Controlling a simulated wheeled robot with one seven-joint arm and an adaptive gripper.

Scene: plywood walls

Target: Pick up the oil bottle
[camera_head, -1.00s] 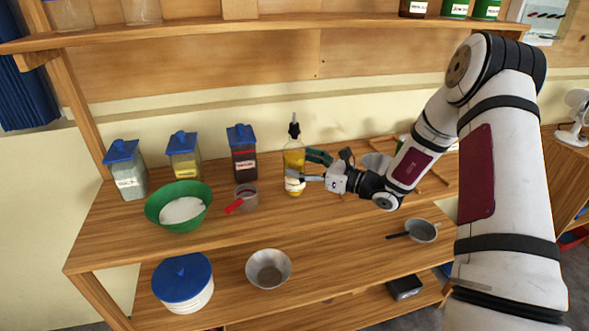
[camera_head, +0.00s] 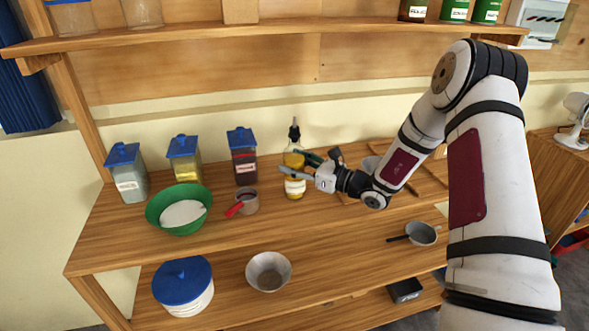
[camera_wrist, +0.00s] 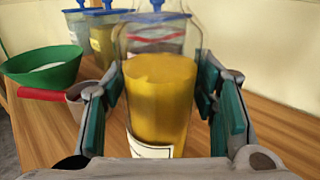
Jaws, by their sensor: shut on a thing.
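The oil bottle (camera_head: 295,187) is clear glass with yellow oil, a white label and a dark pourer on top. It stands upright on the wooden shelf in the head view, right of the red-brown jar. It also fills the middle of the wrist view (camera_wrist: 160,95). My gripper (camera_head: 297,163) reaches it from the right, with its fingers around the bottle's middle. In the wrist view its teal finger pads (camera_wrist: 160,108) lie on either side of the bottle, shut on it. The bottle's base is hidden in the wrist view.
Left of the bottle are a measuring cup with a red handle (camera_head: 246,203), a green bowl (camera_head: 163,217) and several blue-lidded jars, one red-brown (camera_head: 244,166). A wooden rack (camera_head: 425,180) lies to the right. An upper shelf (camera_head: 290,30) runs above.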

